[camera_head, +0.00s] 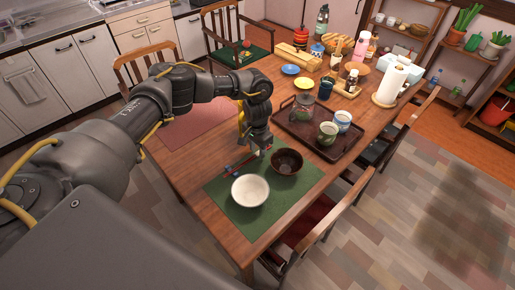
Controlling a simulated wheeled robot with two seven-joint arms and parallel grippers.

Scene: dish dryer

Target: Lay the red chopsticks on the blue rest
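The red chopsticks (240,163) show as a thin dark-red line on the green placemat (222,193), behind the white bowl and left of the brown bowl. Their near-right end lies close to my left gripper. A small bluish spot shows beside them; I cannot make out the blue rest clearly. My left gripper (261,151) points down over the far edge of the placemat, at the right end of the chopsticks. Its fingertips are small and partly hidden, so I cannot tell whether they are open or shut on the chopsticks. My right gripper is not in view.
A white bowl (250,190) and a brown bowl (286,161) stand on the placemat, close to the chopsticks. A brown tray (312,146) with cups and a teapot lies to the right. A pink placemat (205,125) at the left is bare. Chairs surround the table.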

